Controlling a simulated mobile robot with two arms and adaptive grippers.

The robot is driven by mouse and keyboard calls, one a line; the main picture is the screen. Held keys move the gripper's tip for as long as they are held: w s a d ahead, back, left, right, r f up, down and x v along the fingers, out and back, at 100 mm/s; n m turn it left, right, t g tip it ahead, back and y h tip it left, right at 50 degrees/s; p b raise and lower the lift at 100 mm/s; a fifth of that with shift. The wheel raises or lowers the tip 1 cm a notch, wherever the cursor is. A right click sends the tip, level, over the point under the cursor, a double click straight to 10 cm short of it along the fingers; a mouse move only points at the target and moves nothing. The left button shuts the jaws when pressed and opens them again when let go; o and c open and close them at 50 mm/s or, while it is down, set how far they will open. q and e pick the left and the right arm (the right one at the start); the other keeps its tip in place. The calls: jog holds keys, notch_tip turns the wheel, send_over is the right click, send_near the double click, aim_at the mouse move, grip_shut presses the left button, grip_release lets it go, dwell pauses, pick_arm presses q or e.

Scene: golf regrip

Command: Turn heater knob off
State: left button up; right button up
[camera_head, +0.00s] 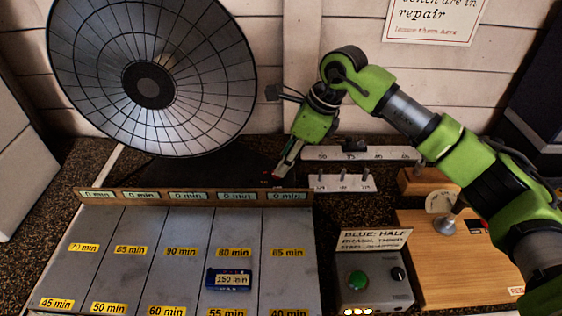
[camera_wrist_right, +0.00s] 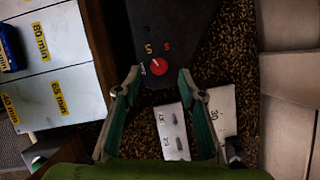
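The heater has a large round dish (camera_head: 205,75) on a dark base (camera_head: 215,165) at the back left in the head view. The heater's red knob (camera_wrist_right: 159,68) shows in the right wrist view on the dark base plate. A small white mark on it seems to point up and left, near a yellow label. My right gripper (camera_head: 281,171) reaches down to the base's right end. In the wrist view its fingers (camera_wrist_right: 161,74) are open, with the knob just beyond and between the tips. I cannot tell whether they touch it. My left gripper is not in view.
A grey tray (camera_head: 185,235) marked with minute labels lies in front of the heater, with a blue item (camera_head: 228,280) on it. A white rail (camera_head: 340,183) stands right of my gripper. A control box (camera_head: 372,280) and wooden board (camera_head: 430,260) are further right.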

jog(key=shift+x, duration=1.75)
jog(key=shift+s, duration=0.1)
grip_shut()
